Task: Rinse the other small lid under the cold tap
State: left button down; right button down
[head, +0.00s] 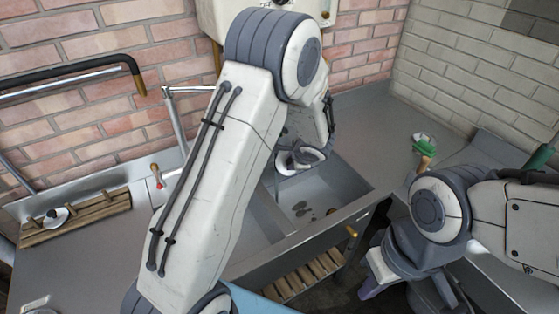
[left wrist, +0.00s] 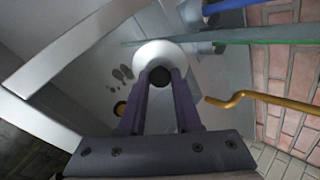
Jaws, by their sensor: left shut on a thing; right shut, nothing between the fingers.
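My left gripper (left wrist: 161,82) is shut on the dark knob of a small round white lid (left wrist: 160,50), seen in the left wrist view over the grey sink. In the head view my left arm reaches into the sink (head: 325,190), and the held lid cannot be clearly made out there. A brass tap spout (left wrist: 250,97) curves in from the right in the left wrist view, apart from the lid. Another white lid with a dark knob (head: 57,217) lies on the wooden rack at the left. My right gripper (head: 370,287) is low at the right, shut and empty.
A slatted wooden rack (head: 80,222) lies on the left worktop. A black-sleeved pipe (head: 80,72) and a red-knobbed lever (head: 155,170) stand near the brick wall. A green-and-white brush-like item (head: 424,146) lies on the right worktop. Wooden slats (head: 305,275) show below the sink.

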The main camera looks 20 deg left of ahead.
pick_arm(q)
jog(key=shift+s+d+r, duration=0.45)
jog(key=shift+s+d, duration=0.1)
jog(key=shift+d, duration=0.15)
jog(key=shift+s+d+r, duration=0.4)
jog(key=shift+s+d, duration=0.1)
jog(key=shift+d, duration=0.15)
jog(key=shift+s+d+r, duration=0.45)
jog(key=shift+s+d, duration=0.1)
jog(key=shift+d, duration=0.15)
jog(key=shift+r, duration=0.1)
